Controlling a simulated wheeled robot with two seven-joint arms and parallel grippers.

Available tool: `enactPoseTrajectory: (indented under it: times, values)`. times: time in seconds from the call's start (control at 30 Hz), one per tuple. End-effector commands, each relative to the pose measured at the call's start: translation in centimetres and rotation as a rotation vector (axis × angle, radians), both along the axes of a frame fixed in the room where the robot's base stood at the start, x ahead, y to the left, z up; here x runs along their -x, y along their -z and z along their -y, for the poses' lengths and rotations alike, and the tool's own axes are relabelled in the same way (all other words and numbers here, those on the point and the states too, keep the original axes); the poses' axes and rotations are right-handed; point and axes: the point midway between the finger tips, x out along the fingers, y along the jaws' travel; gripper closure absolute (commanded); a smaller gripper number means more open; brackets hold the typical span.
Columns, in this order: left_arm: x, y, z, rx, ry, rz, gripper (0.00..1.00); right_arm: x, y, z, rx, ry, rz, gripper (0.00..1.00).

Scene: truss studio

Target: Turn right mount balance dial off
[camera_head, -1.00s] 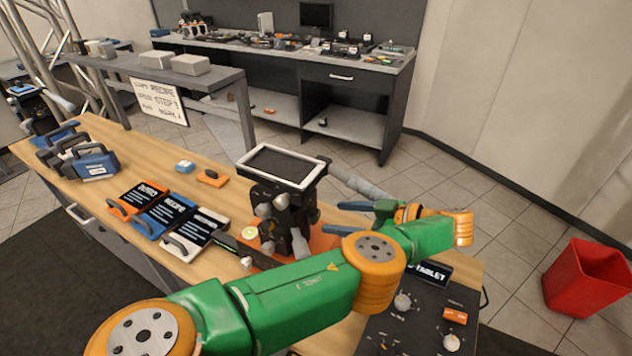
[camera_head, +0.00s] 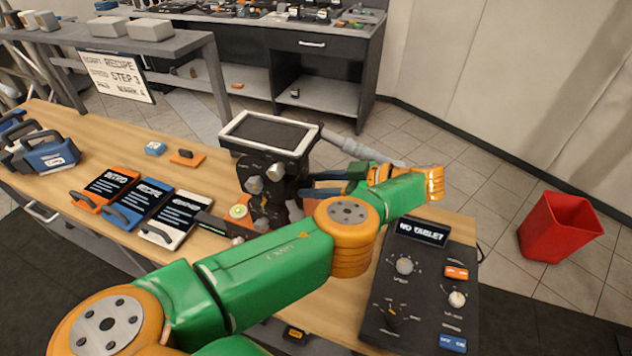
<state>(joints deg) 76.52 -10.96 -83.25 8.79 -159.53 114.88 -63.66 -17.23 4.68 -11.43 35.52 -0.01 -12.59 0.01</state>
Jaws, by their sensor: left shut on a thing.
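A dark camera mount (camera_head: 268,197) with a tablet frame (camera_head: 270,133) on top stands on the table. Pale knobs (camera_head: 275,172) show on its near face. My left arm reaches across the front from the left, and my left gripper (camera_head: 310,184), with blue fingers, points left at the mount's right side. It is shut on the right mount balance dial there, which the fingers and mount hide. The dial's setting cannot be seen. My right gripper is not in view.
A black control panel (camera_head: 418,283) with knobs and a "NO TABLET" display lies at the right. Three label tablets (camera_head: 145,210) lie left of the mount. A grey handle (camera_head: 358,150) sticks out behind the gripper. A red bin (camera_head: 560,228) stands on the floor.

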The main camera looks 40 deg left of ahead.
Motion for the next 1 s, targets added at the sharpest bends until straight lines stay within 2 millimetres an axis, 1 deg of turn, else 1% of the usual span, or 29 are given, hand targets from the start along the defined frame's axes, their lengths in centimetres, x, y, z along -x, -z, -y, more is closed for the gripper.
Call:
enactPoseTrajectory:
  times: [0.03, 0.17, 0.23, 0.4, 0.5, 0.67, 1.0]
  values:
    - [0.0, -0.4, 0.0, -0.005, 0.0, 0.007, 1.0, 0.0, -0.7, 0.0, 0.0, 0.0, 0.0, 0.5]
    - [0.1, -0.9, -0.1, -0.018, 0.001, 0.054, 1.0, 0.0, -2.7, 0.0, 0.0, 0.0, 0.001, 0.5]
    - [0.2, -1.1, 0.0, -0.028, 0.001, 0.093, 1.0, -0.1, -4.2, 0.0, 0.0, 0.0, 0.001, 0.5]
    - [0.3, -1.0, 0.0, -0.06, 0.004, 0.227, 1.0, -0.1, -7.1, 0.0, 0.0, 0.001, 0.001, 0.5]
    - [0.4, -0.8, 0.0, -0.081, 0.004, 0.317, 1.0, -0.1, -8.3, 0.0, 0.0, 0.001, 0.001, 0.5]
    - [0.5, -0.3, 0.1, -0.116, 0.006, 0.468, 1.0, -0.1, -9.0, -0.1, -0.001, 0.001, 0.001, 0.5]
    - [0.8, 0.3, 0.2, -0.192, 0.005, 0.783, 1.0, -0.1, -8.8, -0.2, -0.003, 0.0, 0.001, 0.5]
